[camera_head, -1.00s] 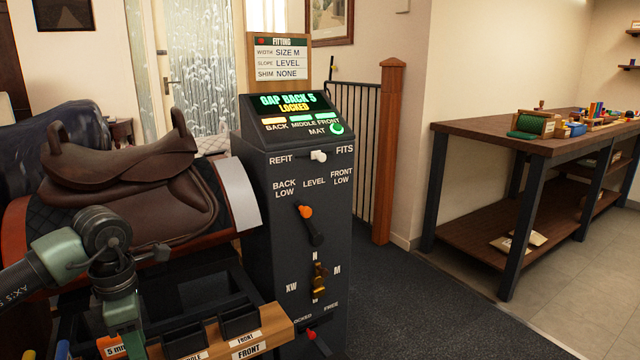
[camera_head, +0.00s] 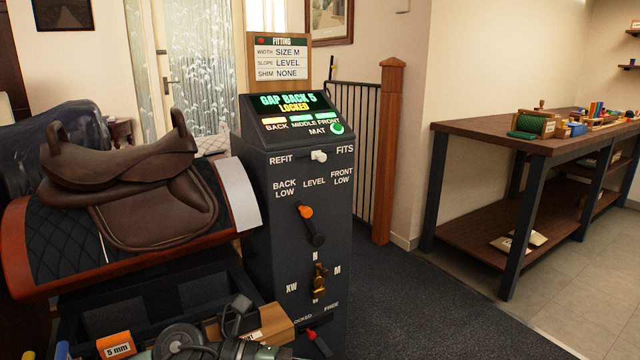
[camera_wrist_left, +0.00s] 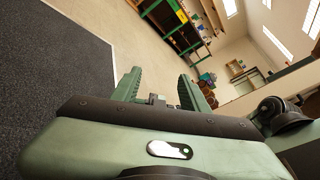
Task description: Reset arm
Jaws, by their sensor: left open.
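My left gripper (camera_wrist_left: 160,84) is open in the left wrist view, its two green fingers apart with nothing between them. In the head view only part of my left arm shows, low at the bottom edge, in front of the tray area; whether the fingers show there is unclear. My right gripper is in neither view. The brown saddle (camera_head: 125,185) sits on a black quilted pad over the stand at left.
A fitting board (camera_head: 282,62) reads size M, level, shim none. An orange 5 mm block (camera_head: 115,346) lies at lower left by dark bins (camera_head: 200,292). A workbench (camera_head: 520,138) with small items stands at right. The floor between console and bench is clear.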

